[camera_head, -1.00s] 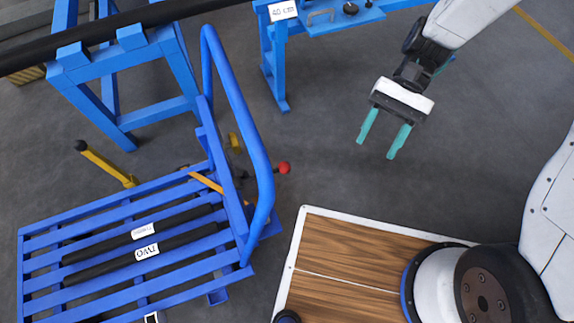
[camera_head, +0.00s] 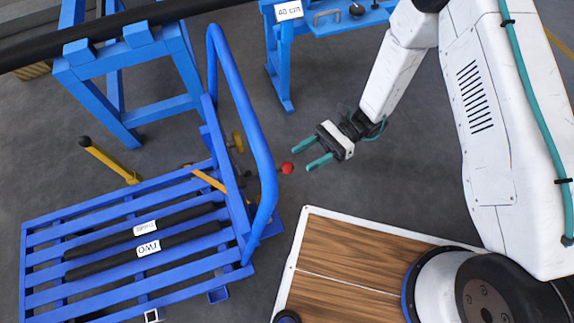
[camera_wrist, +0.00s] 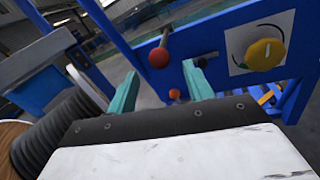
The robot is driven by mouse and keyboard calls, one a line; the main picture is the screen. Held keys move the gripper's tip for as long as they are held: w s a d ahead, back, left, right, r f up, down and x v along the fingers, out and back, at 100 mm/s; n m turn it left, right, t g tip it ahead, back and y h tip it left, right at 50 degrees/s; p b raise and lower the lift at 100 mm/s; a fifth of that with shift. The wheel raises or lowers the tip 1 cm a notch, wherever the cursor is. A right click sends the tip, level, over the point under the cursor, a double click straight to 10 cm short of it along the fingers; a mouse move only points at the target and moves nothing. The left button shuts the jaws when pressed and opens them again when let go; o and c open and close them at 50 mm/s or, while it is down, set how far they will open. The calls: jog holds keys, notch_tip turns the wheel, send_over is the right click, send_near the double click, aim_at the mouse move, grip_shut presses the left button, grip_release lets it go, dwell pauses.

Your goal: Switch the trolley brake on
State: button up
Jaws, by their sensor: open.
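The blue trolley (camera_head: 130,255) stands at the left with a slatted deck and a tall tubular handle (camera_head: 245,110). A red ball knob (camera_head: 287,168) sticks out on a dark stem at the trolley's handle end; it also shows large in the wrist view (camera_wrist: 159,57). A yellow round knob (camera_wrist: 265,54) sits on a white marked plate on a blue panel, right of the red ball. My gripper (camera_head: 303,157) is open and empty, its teal fingers pointing left at the red ball, just short of it. In the wrist view the ball appears between and above the fingertips (camera_wrist: 160,70).
A yellow lever with a black tip (camera_head: 108,160) stands at the trolley's far side. A blue stand (camera_head: 125,80) carries a long black pipe behind. A blue bench (camera_head: 335,20) labelled "40 cm" is at the back. A smaller red knob (camera_wrist: 174,94) shows lower in the wrist view.

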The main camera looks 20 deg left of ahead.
aim_at(287, 168)
jog(key=x, duration=0.7)
jog(key=shift+d, duration=0.1)
jog(key=shift+r, duration=0.1)
grip_shut()
